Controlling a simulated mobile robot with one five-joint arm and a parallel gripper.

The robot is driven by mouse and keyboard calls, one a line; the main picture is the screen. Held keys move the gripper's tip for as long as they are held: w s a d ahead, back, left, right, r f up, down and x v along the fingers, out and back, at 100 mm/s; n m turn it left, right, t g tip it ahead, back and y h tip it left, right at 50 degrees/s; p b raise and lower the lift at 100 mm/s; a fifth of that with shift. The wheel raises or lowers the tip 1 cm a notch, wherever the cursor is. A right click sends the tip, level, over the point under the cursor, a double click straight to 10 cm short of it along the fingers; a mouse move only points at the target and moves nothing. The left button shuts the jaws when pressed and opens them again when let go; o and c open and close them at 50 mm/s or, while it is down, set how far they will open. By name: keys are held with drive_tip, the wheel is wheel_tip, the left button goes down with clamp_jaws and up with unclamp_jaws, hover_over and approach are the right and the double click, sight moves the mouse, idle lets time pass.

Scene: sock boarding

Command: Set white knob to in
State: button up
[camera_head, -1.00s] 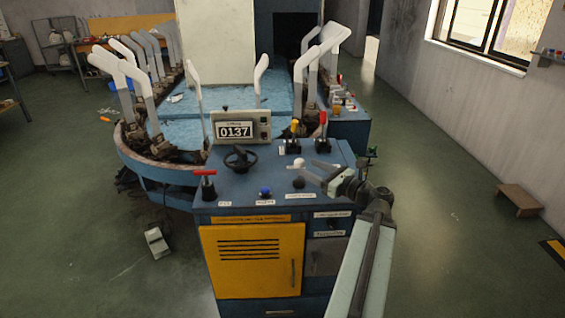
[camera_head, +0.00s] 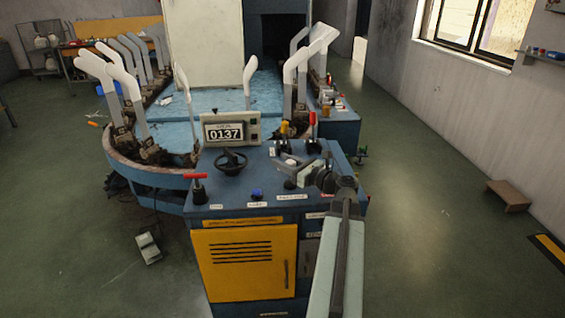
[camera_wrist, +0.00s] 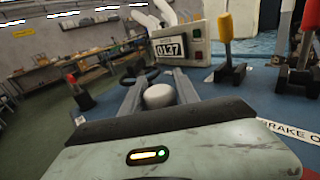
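The white knob (camera_head: 290,162) is on the blue control console (camera_head: 228,206), in front of the yellow-handled lever. In the wrist view the round white knob (camera_wrist: 158,96) lies between the two grey fingers of my gripper (camera_wrist: 159,76). The fingers are apart, one on each side of the knob; I cannot tell whether either touches it. In the head view my gripper (camera_head: 283,163) reaches over the console from the right and partly hides the knob. The knob's stem and any in or out marking are not visible.
Close by are a yellow-handled lever (camera_head: 284,128), a red-handled lever (camera_head: 313,122), a black handwheel (camera_head: 231,161) and a counter display (camera_head: 230,130) reading 0137. A blue button (camera_head: 257,194) and a red-handled lever (camera_head: 196,186) are near the front edge. Open floor lies right.

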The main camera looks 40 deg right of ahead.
clamp_jaws()
drive_tip(key=shift+f, duration=0.1)
idle(1.1)
